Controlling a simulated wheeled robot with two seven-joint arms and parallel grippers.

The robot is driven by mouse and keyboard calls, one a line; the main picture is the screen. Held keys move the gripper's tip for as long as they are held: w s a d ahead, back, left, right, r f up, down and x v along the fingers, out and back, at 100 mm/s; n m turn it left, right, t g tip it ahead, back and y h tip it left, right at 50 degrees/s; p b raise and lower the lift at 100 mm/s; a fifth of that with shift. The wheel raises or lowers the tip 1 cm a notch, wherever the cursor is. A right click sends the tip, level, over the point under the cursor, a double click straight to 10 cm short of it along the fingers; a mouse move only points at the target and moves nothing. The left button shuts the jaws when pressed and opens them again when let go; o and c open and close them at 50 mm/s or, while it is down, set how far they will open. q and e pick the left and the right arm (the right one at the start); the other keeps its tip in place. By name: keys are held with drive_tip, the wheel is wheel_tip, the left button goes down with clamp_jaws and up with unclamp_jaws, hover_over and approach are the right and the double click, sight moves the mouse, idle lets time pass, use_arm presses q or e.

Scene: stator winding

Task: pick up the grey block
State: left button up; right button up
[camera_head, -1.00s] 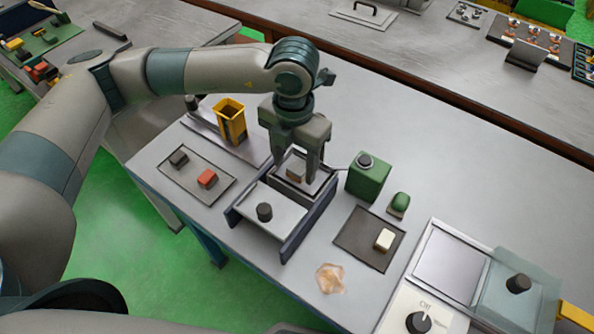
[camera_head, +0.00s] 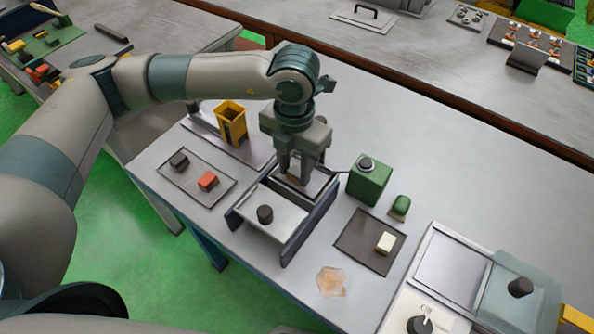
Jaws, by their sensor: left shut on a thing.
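My left gripper (camera_head: 296,172) points down into the dark-walled fixture (camera_head: 310,222) in the middle of the table. Its fingers are shut on a small block (camera_head: 291,179) in the back part of the fixture. The fingers hide most of this block; only a small brownish bit shows between them. I cannot tell whether it is clear of the floor beneath it. A dark grey block (camera_head: 179,161) lies on the grey tray (camera_head: 207,164) at the left, beside a red block (camera_head: 208,181). My right gripper is not in view.
A sliding plate with a black knob (camera_head: 265,214) fills the fixture's front. A yellow bin (camera_head: 231,122) stands behind left, a green box (camera_head: 368,181) close on the right. A dark mat (camera_head: 360,239) holds a white block (camera_head: 385,243). Table behind the green box is clear.

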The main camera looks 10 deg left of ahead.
sight(295, 173)
use_arm(q)
drive_tip(key=shift+r, duration=0.15)
drive_tip(key=shift+r, duration=0.25)
wheel_tip(295, 173, up, 4)
drive_tip(key=shift+f+p, duration=0.25)
drive_tip(key=shift+p, duration=0.3)
drive_tip(key=s+d+r, duration=0.2)
drive_tip(key=d+r, duration=0.4)
drive_tip(key=d, duration=0.5)
drive_tip(key=shift+d+r, duration=0.25)
drive_tip(key=shift+r, duration=0.1)
drive_tip(key=shift+s, duration=0.1)
